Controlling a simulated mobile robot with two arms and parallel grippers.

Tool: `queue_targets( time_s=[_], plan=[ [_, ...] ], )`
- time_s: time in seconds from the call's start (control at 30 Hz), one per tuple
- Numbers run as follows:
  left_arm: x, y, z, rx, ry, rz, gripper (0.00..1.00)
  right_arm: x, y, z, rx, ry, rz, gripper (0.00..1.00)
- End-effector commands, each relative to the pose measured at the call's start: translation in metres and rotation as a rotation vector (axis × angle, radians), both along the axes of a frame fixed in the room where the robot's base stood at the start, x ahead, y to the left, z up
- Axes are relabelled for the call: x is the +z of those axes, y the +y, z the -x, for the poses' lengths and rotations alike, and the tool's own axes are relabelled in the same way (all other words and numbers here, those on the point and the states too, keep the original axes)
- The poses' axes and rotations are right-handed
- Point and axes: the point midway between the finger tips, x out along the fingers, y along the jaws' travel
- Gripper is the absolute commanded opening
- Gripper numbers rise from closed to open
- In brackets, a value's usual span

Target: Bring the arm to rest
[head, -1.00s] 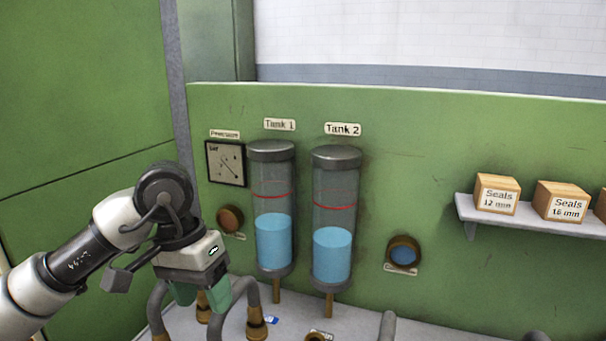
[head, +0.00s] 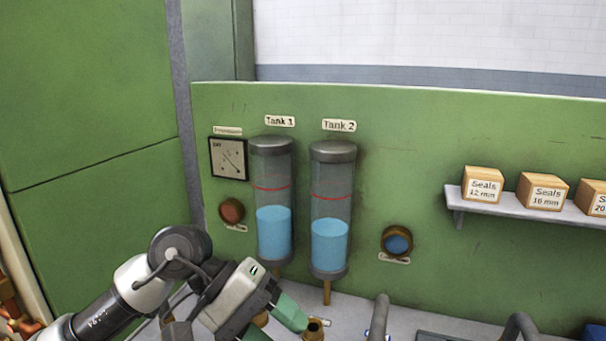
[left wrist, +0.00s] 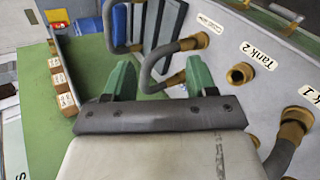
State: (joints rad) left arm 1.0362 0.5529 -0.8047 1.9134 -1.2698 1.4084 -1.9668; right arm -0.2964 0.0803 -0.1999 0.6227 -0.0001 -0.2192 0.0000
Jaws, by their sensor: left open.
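My left gripper (head: 284,328) is low in the head view, below the two tanks, with its green fingers pointing down and to the right. It is open and empty. In the left wrist view its two green fingers (left wrist: 160,80) stand apart, with a bent grey hose (left wrist: 168,62) beyond and partly between them. I cannot tell whether the hose touches a finger. My right gripper shows in neither view.
Tank 1 (head: 273,232) and Tank 2 (head: 329,245) hold blue liquid below red lines. A red button (head: 232,211) and a blue button (head: 397,243) are on the green panel. A shelf (head: 520,206) at right carries seal boxes. Hoses and brass fittings (left wrist: 240,74) crowd the grey deck.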

Motion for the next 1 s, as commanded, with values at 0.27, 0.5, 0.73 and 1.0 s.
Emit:
queue_targets(
  time_s=[0.27, 0.5, 0.73, 1.0],
  plan=[
    [0.046, -0.042, 0.023, 0.272, 0.779, 0.604, 0.57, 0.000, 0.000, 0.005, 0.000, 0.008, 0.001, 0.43],
    [0.059, 0.007, -0.020, 0.487, 1.758, 1.112, 0.57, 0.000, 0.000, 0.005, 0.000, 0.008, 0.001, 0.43],
    [-0.032, 0.089, -0.053, -0.537, -2.605, -1.520, 0.57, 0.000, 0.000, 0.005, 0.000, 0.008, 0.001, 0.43],
    [-0.193, 0.154, 0.015, -0.178, -1.587, -1.076, 0.57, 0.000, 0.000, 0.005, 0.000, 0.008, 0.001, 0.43]
  ],
)
